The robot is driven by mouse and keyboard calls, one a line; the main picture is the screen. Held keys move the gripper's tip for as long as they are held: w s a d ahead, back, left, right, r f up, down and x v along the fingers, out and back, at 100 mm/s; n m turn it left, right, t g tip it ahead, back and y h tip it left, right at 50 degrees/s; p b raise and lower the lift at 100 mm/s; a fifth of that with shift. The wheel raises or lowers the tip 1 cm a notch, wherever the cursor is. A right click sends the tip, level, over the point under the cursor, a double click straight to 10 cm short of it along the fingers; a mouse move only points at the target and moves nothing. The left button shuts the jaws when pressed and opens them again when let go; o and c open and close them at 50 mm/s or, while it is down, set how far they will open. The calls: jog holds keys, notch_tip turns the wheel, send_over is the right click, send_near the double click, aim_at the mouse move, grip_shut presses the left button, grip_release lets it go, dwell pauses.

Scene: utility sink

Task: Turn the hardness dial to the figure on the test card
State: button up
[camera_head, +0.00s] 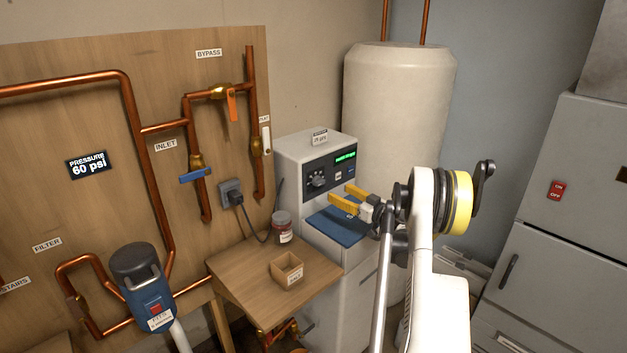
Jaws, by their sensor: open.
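The hardness dial appears to be the dark round knob (317,180) on the dark front panel of the white softener unit (300,157). A lit green display (345,157) is to its right; its text is too small to read. A small white card (319,138) stands on top of the unit; its figure is too small to read with certainty. My gripper (338,195) has yellow fingers, is open and empty, and points left in front of the panel, to the right of and a little below the knob. It looks apart from the knob, but I cannot tell the depth gap.
A blue lid (338,226) lies below my gripper. A wooden shelf (245,271) holds a jar (282,228) and a small wooden box (287,269). Copper pipes (140,150) run over the board at left. A tall tank (395,110) stands behind; a grey cabinet (560,230) stands right.

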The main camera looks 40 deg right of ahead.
aim_at(322, 183)
jog(key=w, duration=0.3)
jog(key=w+b, duration=0.1)
jog(key=w, duration=0.3)
jog(key=w+a+b, duration=0.1)
jog(key=w, duration=0.2)
jog(key=shift+w, duration=0.25)
jog(key=c, duration=1.2)
